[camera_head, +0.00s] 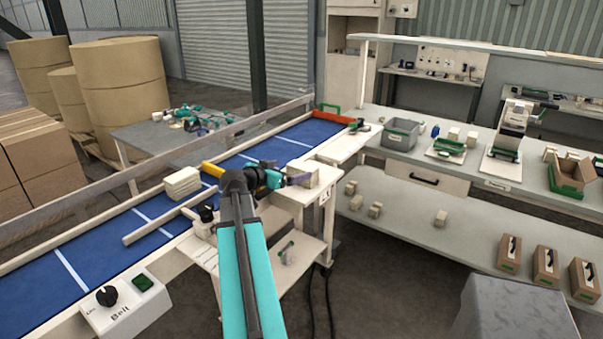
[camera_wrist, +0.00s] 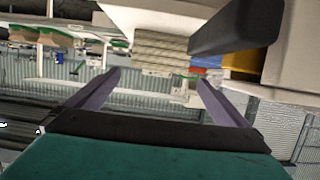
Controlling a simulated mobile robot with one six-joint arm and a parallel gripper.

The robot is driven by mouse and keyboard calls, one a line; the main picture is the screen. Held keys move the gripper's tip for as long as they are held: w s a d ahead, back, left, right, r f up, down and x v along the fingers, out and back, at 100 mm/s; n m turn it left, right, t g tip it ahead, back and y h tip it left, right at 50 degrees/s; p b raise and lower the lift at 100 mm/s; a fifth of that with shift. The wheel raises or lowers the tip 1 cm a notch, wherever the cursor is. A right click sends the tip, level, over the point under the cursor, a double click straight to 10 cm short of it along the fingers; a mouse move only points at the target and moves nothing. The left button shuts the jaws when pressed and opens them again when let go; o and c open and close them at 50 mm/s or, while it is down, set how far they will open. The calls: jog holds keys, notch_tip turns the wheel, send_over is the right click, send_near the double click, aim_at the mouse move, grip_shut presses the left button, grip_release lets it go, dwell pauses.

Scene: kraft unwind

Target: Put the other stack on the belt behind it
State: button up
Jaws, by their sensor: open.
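A pale stack of layered sheets (camera_head: 304,168) stands on the small white table beside the belt, just beyond my gripper (camera_head: 285,173). In the wrist view the stack (camera_wrist: 160,48) shows ahead of and roughly between my two fingertips (camera_wrist: 160,80), with its layers visible. My gripper is open and empty, apart from the stack as far as I can tell. Another pale stack (camera_head: 182,181) sits on the blue belt (camera_head: 125,226), to the left. My arm hides part of the table and belt edge.
A yellow part (camera_head: 212,170) lies near my wrist. A control box with a knob (camera_head: 126,306) stands at the near belt edge.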

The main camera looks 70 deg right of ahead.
aim_at(303, 166)
jog(key=shift+p+x, duration=0.4)
jog(key=shift+x, duration=1.3)
jog(key=shift+d, duration=0.1)
jog(key=shift+r+p+x, duration=0.1)
jog(key=shift+p+x, duration=0.55)
jog(key=shift+x, duration=0.05)
jog(key=shift+r+p+x, duration=0.15)
jog(key=shift+p+x, duration=0.45)
jog(key=shift+x, duration=0.15)
jog(key=shift+p+x, duration=0.4)
jog(key=shift+x, duration=0.8)
jog(key=shift+f, duration=0.1)
jog(key=c, duration=1.1)
